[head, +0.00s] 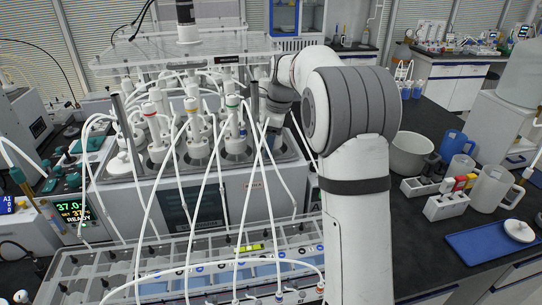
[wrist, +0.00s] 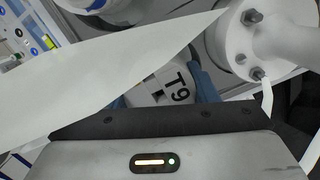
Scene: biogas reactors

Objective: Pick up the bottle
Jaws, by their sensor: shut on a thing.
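In the wrist view my gripper (wrist: 166,84) is shut on a white bottle top marked T9 (wrist: 181,89), with blue finger parts beside it. Most of that bottle is hidden by the gripper body and a broad pale strip. In the head view my gripper (head: 272,130) is at the right end of the reactor bath, small and partly hidden by my arm. The held bottle cannot be made out clearly there. Other bottles with white tops (head: 196,150) stand in the bath to its left.
White tubes (head: 222,170) arch over the bath (head: 262,187) and the clear-covered unit in front. A clear plate (head: 180,52) hangs above the bottles. On the right bench are a grey pot (head: 409,155), jugs, a white rack (head: 447,206) and a blue tray (head: 478,246).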

